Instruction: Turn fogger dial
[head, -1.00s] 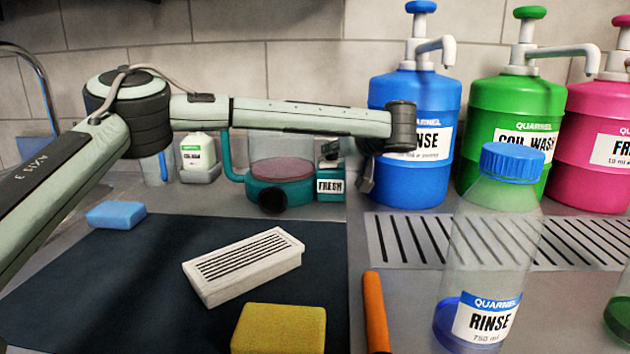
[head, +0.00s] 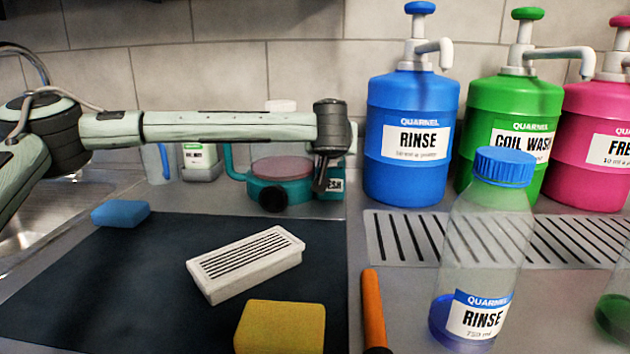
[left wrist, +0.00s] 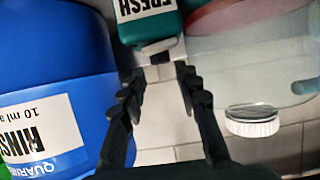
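The fogger (head: 280,190) stands at the back of the counter, with a teal base, a clear tank holding pinkish liquid, and a black round part (head: 273,197) on its front. I cannot tell if that part is the dial. A teal block labelled FRESH (head: 334,187) is at its right side, partly hidden by my left gripper (head: 321,180), which points down before it. In the left wrist view, which looks upside down, the two fingers of this gripper (left wrist: 160,74) are apart with nothing between them. The FRESH block (left wrist: 150,25) lies just beyond the fingertips. My right gripper is not in view.
A blue RINSE jug (head: 413,140) stands close right of the fogger, with a green jug (head: 510,105) and a pink jug beyond. A clear RINSE bottle (head: 485,250) stands in front. A white vent block (head: 245,264) and yellow sponge (head: 280,327) lie on the dark mat (head: 90,290).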

